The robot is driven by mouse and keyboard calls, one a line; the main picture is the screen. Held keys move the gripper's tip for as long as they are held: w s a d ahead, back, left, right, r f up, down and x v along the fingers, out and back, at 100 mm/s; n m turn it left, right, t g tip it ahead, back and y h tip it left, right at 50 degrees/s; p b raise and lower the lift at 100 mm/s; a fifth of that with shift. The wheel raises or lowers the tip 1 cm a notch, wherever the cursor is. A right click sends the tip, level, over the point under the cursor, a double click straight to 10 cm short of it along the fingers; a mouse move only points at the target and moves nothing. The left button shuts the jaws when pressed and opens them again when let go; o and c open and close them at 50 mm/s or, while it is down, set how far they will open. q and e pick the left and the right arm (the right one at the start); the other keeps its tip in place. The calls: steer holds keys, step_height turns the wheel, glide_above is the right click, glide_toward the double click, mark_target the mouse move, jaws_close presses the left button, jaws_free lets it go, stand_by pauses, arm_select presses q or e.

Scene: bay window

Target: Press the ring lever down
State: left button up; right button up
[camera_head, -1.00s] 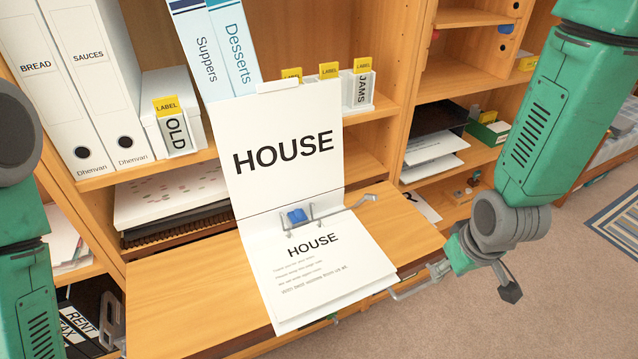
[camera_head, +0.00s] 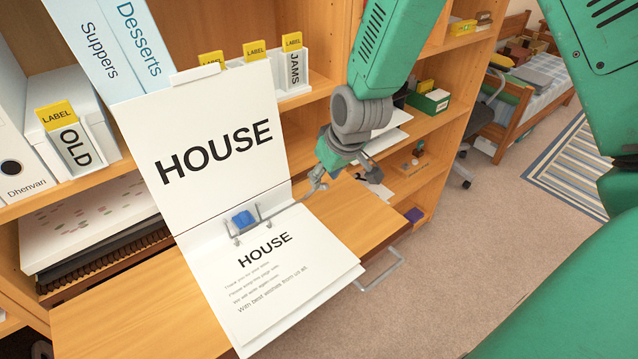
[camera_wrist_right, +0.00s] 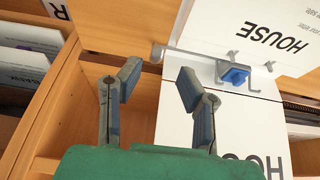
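An open white binder (camera_head: 200,262) lies on the wooden desk board, with HOUSE on its raised cover and on its page (camera_head: 275,270). At its fold is a metal ring mechanism with a blue piece (camera_head: 243,220). A thin grey lever (camera_head: 285,205) runs from it to the right. My right gripper (camera_head: 350,184) is near the lever's free end; contact cannot be told. In the right wrist view, the gripper (camera_wrist_right: 157,84) is open and empty, with the lever end (camera_wrist_right: 160,52) beyond and roughly between its fingertips. My left gripper is out of view.
The wooden desk board (camera_head: 120,308) has bare room left of the binder. A metal handle (camera_head: 380,270) sticks out at its front. Label holders (camera_head: 292,68) and an OLD box (camera_head: 75,145) stand on the shelf behind. Open carpet (camera_head: 450,260) lies to the right.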

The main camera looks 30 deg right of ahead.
mark_target(323, 183)
steer(key=f, duration=0.1)
steer(key=w+f, duration=0.1)
steer(key=d+f, duration=0.1)
steer(key=f, duration=0.1)
steer(key=shift+w, duration=0.2)
steer(key=shift+a+r, duration=0.1)
steer(key=shift+a, duration=0.35)
jaws_close()
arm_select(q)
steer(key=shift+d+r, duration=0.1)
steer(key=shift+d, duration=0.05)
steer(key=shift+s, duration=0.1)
arm_select(e)
steer(key=shift+d, duration=0.1)
